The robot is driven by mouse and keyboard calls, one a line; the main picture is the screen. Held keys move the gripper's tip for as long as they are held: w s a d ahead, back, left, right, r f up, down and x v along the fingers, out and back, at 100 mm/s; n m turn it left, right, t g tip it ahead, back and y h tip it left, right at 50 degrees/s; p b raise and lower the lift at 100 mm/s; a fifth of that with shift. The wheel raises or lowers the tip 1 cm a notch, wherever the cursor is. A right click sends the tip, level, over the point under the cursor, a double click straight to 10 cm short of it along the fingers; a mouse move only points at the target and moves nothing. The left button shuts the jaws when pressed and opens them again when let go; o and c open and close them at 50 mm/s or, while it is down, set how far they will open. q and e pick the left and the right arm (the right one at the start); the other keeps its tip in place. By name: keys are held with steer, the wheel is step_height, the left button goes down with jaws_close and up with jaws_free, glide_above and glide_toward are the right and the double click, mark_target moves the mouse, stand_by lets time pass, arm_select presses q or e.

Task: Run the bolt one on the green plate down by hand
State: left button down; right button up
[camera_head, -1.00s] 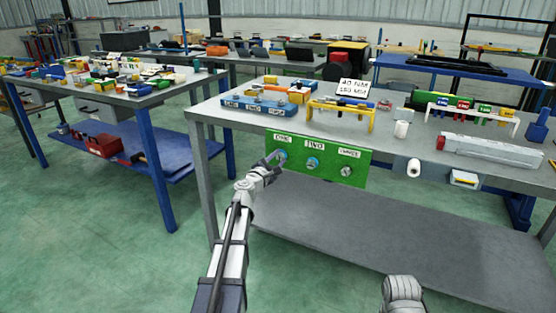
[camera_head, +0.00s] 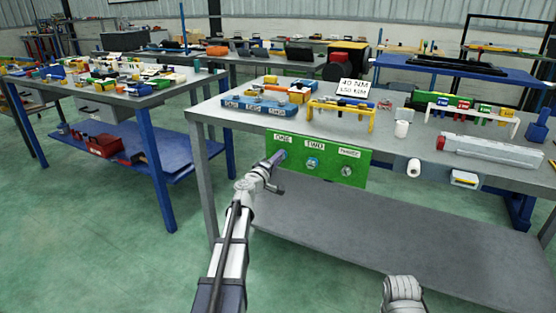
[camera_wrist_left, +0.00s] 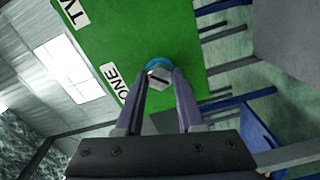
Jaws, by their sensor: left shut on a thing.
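The green plate (camera_head: 328,172) hangs upright on the front of the grey bench, with labels ONE, TWO and THREE. Bolt one is at its left end; my left gripper (camera_head: 277,158) largely covers it in the head view. In the left wrist view, bolt one (camera_wrist_left: 159,77) has a silver head with a dark line and a blue ring behind it. My left gripper (camera_wrist_left: 160,88) has its two fingers shut on the head from both sides. Bolt two (camera_head: 312,163) with a blue ring and bolt three (camera_head: 346,171) sit to the right.
The grey bench top (camera_head: 405,150) carries a blue block rack (camera_head: 257,107), a yellow stand (camera_head: 341,108) and a sign (camera_head: 353,88). A white roll (camera_head: 413,168) hangs right of the plate. A lower shelf (camera_head: 380,225) lies below.

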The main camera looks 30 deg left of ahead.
arm_select(q)
steer(key=shift+s+f+m, duration=0.1)
steer(key=shift+m, duration=10.2)
steer(key=shift+d, duration=0.1)
steer(key=c, duration=0.5)
jaws_free()
